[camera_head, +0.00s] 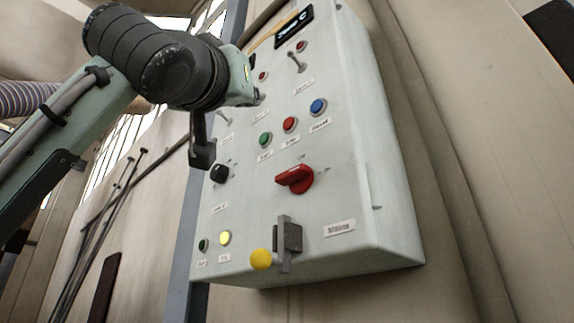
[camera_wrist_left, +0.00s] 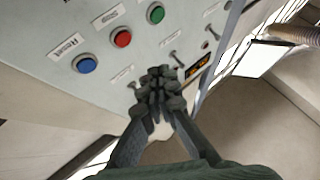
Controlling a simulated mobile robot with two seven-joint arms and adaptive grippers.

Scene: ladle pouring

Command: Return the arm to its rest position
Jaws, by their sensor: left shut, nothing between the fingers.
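My left arm (camera_head: 165,62) comes in from the left in the head view, with its wrist in front of the upper left part of a control panel (camera_head: 350,130). A dark part hangs below the wrist; I cannot tell there how the fingers stand. In the left wrist view my left gripper (camera_wrist_left: 160,88) is shut, its fingertips together with nothing between them. It overlaps the panel's lower edge in that view, near small toggle switches. I cannot tell its exact distance from the panel. My right gripper is in neither view.
The panel carries a blue button (camera_head: 318,106), a red button (camera_head: 290,124), a green button (camera_head: 265,139), a red rotary knob (camera_head: 296,180), a black knob (camera_head: 219,173) and a yellow ball-ended lever (camera_head: 261,259). Dark rods (camera_head: 100,215) stand at the left.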

